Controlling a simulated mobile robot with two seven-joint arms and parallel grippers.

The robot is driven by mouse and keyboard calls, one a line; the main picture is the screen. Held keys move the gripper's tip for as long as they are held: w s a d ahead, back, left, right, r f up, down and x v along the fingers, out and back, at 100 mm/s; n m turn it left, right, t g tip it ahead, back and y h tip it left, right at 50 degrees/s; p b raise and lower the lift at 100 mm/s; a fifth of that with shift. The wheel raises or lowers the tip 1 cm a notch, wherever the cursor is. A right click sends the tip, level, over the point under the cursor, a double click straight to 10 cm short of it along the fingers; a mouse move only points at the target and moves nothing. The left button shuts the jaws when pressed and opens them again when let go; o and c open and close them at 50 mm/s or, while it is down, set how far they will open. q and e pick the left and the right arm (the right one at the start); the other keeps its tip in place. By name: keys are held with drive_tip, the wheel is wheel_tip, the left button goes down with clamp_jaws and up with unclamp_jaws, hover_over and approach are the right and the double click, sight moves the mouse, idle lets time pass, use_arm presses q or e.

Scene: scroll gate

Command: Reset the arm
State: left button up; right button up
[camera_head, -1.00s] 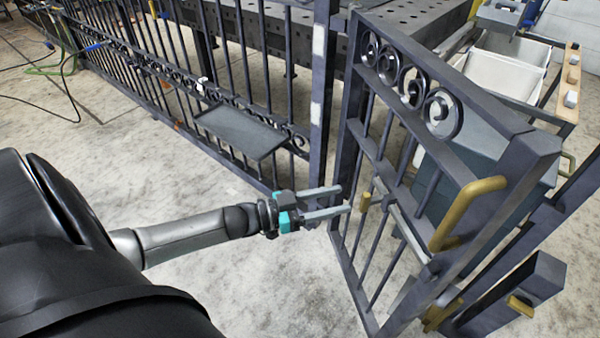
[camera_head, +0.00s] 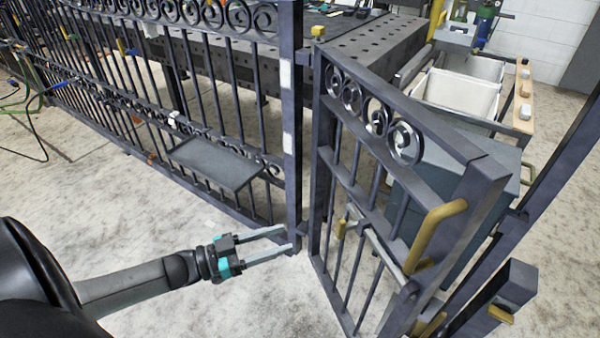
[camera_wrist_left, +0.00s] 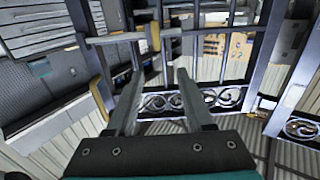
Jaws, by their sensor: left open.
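My left gripper (camera_head: 288,239) reaches in from the left in the head view, low in front of the fence and the gate. Its two fingers are apart, with nothing between them. The dark metal gate (camera_head: 470,178) with scrollwork stands swung at an angle, to the right of the fingertips. It has a brass handle (camera_head: 436,232) and a sliding bolt bar (camera_head: 378,243) with a small brass knob (camera_head: 341,229). The gripper looks apart from the gate. In the left wrist view the open fingers (camera_wrist_left: 156,92) show with gate bars and scrollwork beyond. My right gripper is not in view.
A dark fence (camera_head: 291,130) with a small grey shelf (camera_head: 215,163) runs along the left. A perforated metal table (camera_head: 375,45) and white bins (camera_head: 460,92) stand behind. A short post (camera_head: 505,298) is at lower right.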

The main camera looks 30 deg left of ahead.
use_arm(q)
drive_tip(key=s+a+f+n+g+y+p, duration=0.1)
drive_tip(key=s+a+f+n+y+p, duration=0.15)
drive_tip(key=f+y, duration=0.45)
drive_tip(key=s+a+f+n+g+y+p, duration=0.1)
drive_tip(key=s+a+f+n+g+y, duration=0.15)
drive_tip(key=f, duration=0.85)
drive_tip(key=s+d+f+g+y+p, duration=0.1)
drive_tip(key=s+d+f+g, duration=0.3)
drive_tip(key=s+f, duration=0.3)
drive_tip(key=s+d+f+g+y+p, duration=0.1)
drive_tip(key=s+d+f+g, duration=0.3)
drive_tip(key=s, duration=0.9)
wheel_tip(320, 180, down, 3)
drive_tip(key=shift+s+d+r+g, duration=0.15)
drive_tip(key=shift+s+d+g, duration=0.15)
drive_tip(key=shift+d, duration=0.2)
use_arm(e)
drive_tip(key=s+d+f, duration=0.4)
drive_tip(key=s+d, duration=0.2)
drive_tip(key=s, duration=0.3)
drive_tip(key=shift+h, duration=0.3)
